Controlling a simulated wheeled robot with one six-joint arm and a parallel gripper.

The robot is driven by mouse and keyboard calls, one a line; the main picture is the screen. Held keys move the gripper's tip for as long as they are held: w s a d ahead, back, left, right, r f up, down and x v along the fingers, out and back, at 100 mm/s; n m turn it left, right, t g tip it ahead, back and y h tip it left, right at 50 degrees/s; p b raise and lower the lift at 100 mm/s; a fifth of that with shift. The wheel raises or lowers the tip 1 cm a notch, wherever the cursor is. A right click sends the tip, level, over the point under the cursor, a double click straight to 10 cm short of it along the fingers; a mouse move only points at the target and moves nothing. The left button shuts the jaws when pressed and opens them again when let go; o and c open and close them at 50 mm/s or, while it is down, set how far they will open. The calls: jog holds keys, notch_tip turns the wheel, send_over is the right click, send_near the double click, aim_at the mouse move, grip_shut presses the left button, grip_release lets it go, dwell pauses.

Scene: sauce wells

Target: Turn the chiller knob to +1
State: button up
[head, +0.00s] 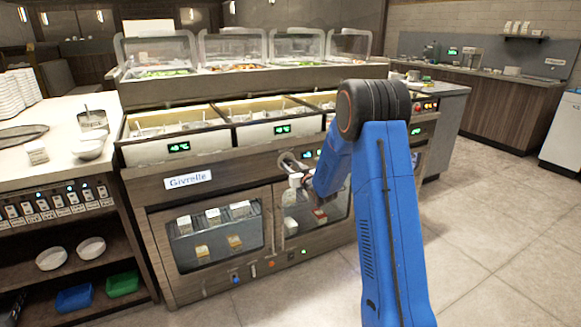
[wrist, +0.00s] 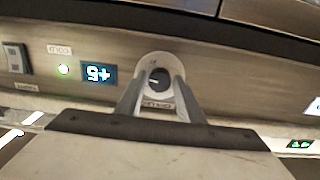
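The chiller knob (wrist: 159,77) is a dark round knob on a pale round plate on the counter's front panel. The wrist view is upside down. The small display (wrist: 99,73) beside the knob appears to read +5. My gripper (wrist: 161,82) points straight at the knob, with its two grey fingers apart on either side of it. Whether the fingertips touch it I cannot tell. A label below the knob plate is partly seen between the fingers.
Sauce wells with displays (head: 179,147) lie above the panel. Glass doors (head: 213,237) are below. The floor to the right (head: 490,220) is clear.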

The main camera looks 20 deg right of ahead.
jog(key=c, duration=0.6)
jog(key=shift+o, duration=0.2)
jog(key=shift+n, duration=0.3)
jog(key=n, duration=0.4)
jog(key=shift+n, duration=0.3)
jog(key=n, duration=0.4)
jog(key=shift+d, duration=0.1)
jog(key=n, duration=0.5)
jog(key=shift+n, duration=0.4)
jog(key=n, duration=0.4)
jog(key=shift+n, duration=0.4)
